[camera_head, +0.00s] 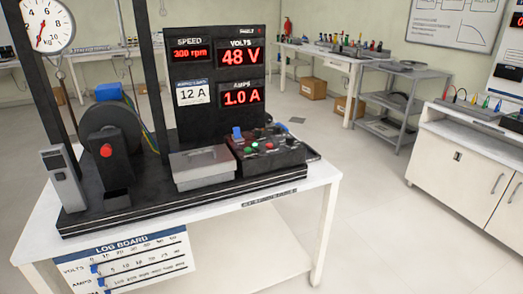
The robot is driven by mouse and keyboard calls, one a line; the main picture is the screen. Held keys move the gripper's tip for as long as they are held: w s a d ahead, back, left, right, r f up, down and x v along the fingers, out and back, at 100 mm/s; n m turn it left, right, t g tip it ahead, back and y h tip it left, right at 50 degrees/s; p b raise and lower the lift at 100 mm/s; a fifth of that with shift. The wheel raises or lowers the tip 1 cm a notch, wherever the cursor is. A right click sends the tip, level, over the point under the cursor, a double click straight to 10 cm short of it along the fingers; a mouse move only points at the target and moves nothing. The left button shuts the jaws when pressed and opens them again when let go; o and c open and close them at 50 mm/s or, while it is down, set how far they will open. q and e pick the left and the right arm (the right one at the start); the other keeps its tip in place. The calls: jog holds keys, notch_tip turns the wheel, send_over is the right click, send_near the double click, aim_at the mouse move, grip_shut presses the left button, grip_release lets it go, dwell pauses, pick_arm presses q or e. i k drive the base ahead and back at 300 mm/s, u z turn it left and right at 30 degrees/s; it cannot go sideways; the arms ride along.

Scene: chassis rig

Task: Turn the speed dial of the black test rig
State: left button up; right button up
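The black test rig (215,193) stands on a white table. Its upright panel (217,110) shows SPEED 300 rpm, VOLTS 48 V and AMPS 1.0 A in red digits. A dark control box (268,152) sits on the right of the rig's base, with small red, green and blue controls on top. I cannot tell which control is the speed dial. A dark round motor or wheel (109,128) with a blue block on top is at the left of the base. Neither of my grippers is in view.
A grey lidded box (202,167) sits left of the control box. A grey upright device (62,178) stands at the base's left end. A round gauge (46,27) hangs above. The white table (300,190) has bare room at its right. A log board (130,262) hangs in front.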

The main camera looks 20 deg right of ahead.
aim_at(289, 139)
jog(key=k, duration=0.65)
jog(key=z, duration=0.8)
jog(key=i, duration=0.8)
jog(key=z, duration=0.5)
jog(key=i, duration=1)
jog(key=u, duration=0.5)
